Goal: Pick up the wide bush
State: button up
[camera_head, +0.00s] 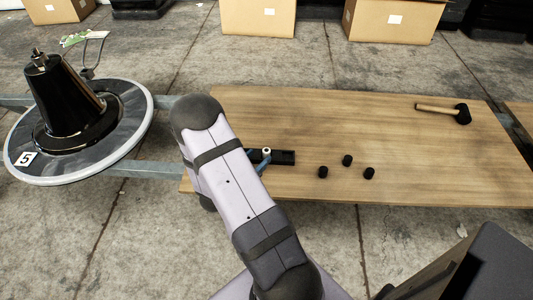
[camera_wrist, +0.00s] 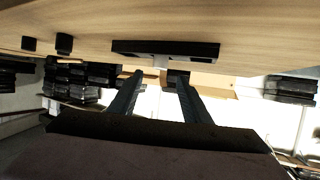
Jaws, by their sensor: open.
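My gripper (camera_head: 260,161) is open at the left part of the wooden board, partly hidden behind my arm. A small pale round piece (camera_head: 266,152) shows at its fingers, next to a flat black bar (camera_head: 285,158). In the wrist view, my two fingers (camera_wrist: 159,80) stand apart, with a small grey piece (camera_wrist: 160,62) between the tips, in front of the black bar (camera_wrist: 135,49). I cannot tell whether this piece is the wide bush. Several short black cylinders, including the left one (camera_head: 323,172), stand to the right; they look alike in size.
The wooden board (camera_head: 400,135) is mostly clear. A black-headed mallet (camera_head: 440,109) lies at its far right. A round base with a black cone (camera_head: 62,100) stands left of the board. Cardboard boxes (camera_head: 258,18) stand behind. A dark panel (camera_head: 490,265) is at the lower right.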

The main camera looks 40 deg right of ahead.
aim_at(268, 149)
jog(key=shift+b+x, duration=0.9)
jog(key=shift+x, duration=2.05)
jog(key=shift+f, duration=0.1)
jog(key=shift+c, duration=0.4)
grip_shut()
notch_tip(268, 149, up, 10)
jog(key=p, duration=0.3)
jog(key=shift+p, duration=0.35)
